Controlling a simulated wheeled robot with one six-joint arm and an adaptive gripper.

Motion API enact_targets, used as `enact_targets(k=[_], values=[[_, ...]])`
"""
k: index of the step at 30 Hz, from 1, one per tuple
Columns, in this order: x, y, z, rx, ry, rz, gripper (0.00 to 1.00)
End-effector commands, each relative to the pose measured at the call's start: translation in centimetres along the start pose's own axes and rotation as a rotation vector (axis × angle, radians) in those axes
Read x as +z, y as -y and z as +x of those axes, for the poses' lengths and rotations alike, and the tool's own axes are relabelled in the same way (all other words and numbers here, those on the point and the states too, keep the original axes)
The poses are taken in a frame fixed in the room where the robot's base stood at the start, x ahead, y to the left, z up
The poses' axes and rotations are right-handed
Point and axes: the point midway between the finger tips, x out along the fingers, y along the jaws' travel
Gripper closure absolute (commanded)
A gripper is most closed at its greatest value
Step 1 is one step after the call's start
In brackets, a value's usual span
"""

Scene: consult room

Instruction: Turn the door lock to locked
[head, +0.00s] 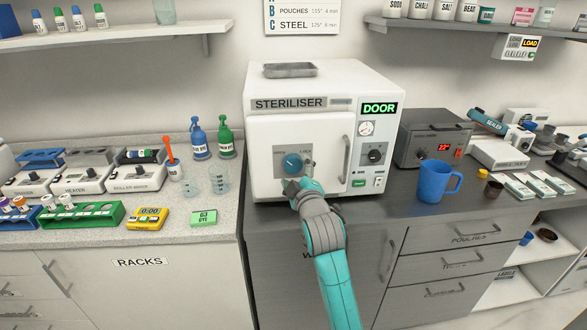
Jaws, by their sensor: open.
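The white steriliser (325,92) stands on the dark counter in the head view, its front door closed against the body as far as I can see. Its blue round door lock knob (292,163) sits on a grey plate on the door, with small lettering at the upper left and upper right. The knob's exact pointing direction is too small to tell. My gripper (296,184) is open, just below the knob and close to the door front. I cannot tell whether it touches the knob. The arm hides the lower door edge.
A vertical door handle (346,158) is right of the knob. A metal tray (290,70) lies on top of the steriliser. A blue mug (437,181) and a grey box device (432,138) stand to the right.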

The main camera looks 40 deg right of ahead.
Motion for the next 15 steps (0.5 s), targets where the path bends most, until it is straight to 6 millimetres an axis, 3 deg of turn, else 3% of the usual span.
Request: enact_targets(k=[6,15], values=[[0.1,0.0,1.9,-0.001,0.001,0.0,0.19],[0.1,0.0,2.2,-0.001,0.001,0.0,0.19]])
